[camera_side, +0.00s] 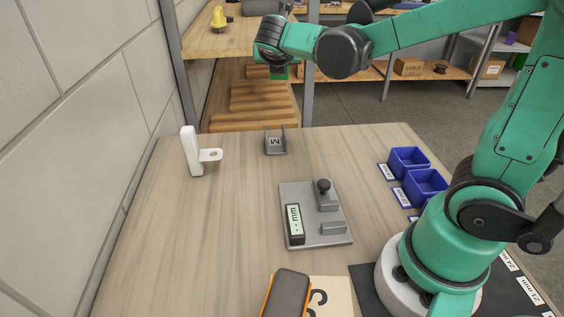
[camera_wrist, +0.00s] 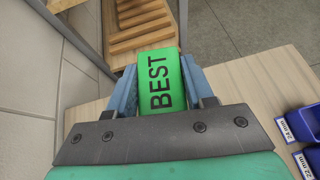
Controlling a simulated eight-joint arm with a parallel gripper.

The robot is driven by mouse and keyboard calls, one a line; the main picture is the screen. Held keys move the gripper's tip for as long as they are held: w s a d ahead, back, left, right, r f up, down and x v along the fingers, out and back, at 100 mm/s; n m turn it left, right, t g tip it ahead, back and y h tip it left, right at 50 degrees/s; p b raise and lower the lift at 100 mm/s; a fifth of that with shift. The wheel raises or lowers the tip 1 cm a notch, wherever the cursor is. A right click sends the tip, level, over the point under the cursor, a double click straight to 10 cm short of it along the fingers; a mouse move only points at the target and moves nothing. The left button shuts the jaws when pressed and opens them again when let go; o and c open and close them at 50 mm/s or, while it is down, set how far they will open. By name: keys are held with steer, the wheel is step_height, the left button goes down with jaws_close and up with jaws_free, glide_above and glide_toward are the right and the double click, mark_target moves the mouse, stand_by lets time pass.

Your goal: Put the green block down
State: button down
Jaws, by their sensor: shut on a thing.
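The green block (camera_wrist: 160,82) is in my gripper (camera_wrist: 161,92), between its two blue-grey fingers in the wrist view. The block's face with the word BEST is toward the camera. In the side view the green block (camera_side: 279,74) shows small below my wrist, high over the far end of the table and apart from its top. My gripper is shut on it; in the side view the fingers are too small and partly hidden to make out.
The wooden table (camera_side: 230,215) holds a white stand (camera_side: 194,152), a small grey bracket (camera_side: 276,146) and a grey fixture plate (camera_side: 330,226) with a black knob. Blue bins (camera_side: 425,184) stand on the right. A shelf post (camera_side: 170,60) rises behind. The table's left middle is clear.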

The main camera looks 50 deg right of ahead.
steer(key=s+d+f+m+g+h, duration=0.2)
steer(key=s+d+f+m+g, duration=0.55)
steer(key=d, duration=0.25)
steer(key=m+g+y, duration=0.3)
steer(key=m+g, duration=0.6)
glide_above(369, 155)
step_height(369, 155, down, 5)
steer(key=shift+t, duration=0.25)
steer(key=shift+a+f, duration=0.1)
steer(key=shift+f, duration=3.1)
steer(key=shift+f, duration=0.55)
steer(key=shift+c, duration=1.2)
jaws_free()
